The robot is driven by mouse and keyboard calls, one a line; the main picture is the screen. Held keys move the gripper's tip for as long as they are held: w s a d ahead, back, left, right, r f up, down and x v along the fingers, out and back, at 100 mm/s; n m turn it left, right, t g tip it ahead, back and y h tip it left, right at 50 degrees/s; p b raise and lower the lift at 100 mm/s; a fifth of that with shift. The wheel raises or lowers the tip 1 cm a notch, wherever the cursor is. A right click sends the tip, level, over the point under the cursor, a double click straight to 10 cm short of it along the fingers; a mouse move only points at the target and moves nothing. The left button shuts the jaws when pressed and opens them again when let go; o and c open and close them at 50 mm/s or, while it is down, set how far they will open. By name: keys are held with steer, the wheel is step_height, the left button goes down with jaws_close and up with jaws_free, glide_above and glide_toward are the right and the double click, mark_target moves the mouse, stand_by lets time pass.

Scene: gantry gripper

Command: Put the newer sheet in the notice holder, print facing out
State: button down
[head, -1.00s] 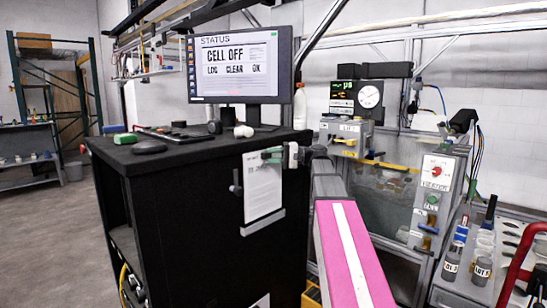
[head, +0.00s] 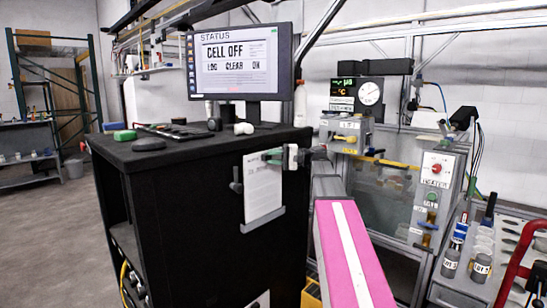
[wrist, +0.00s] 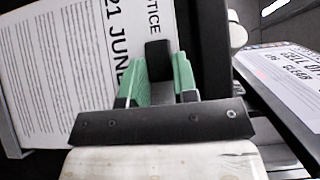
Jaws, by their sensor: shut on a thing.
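A white printed sheet (head: 262,190) stands against the side of the black cabinet, print facing out. Its lower edge meets the pale ledge (head: 263,220) of the notice holder; I cannot tell whether it is seated in it. In the wrist view the sheet (wrist: 60,75) reads "21 JUNE" and part of "NOTICE". The green fingertips (wrist: 163,72) are at its top edge, with a small black block (wrist: 158,55) between or just beyond them. No second dated sheet is readable.
The black cabinet (head: 200,235) carries a monitor (head: 238,62) and small items on top. A dark knob or clip (head: 236,179) juts out left of the sheet. A pale patch (head: 262,300) shows low on the cabinet. A bench with jars (head: 450,262) stands at right.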

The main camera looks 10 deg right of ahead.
steer(key=shift+f, duration=1.1)
steer(key=c, duration=0.8)
jaws_free()
steer(key=shift+d, duration=0.1)
steer(key=s+d, duration=0.1)
steer(key=d, duration=0.9)
steer(key=shift+s+d, duration=0.25)
steer(key=shift+s, duration=0.15)
steer(key=shift+f, duration=0.1)
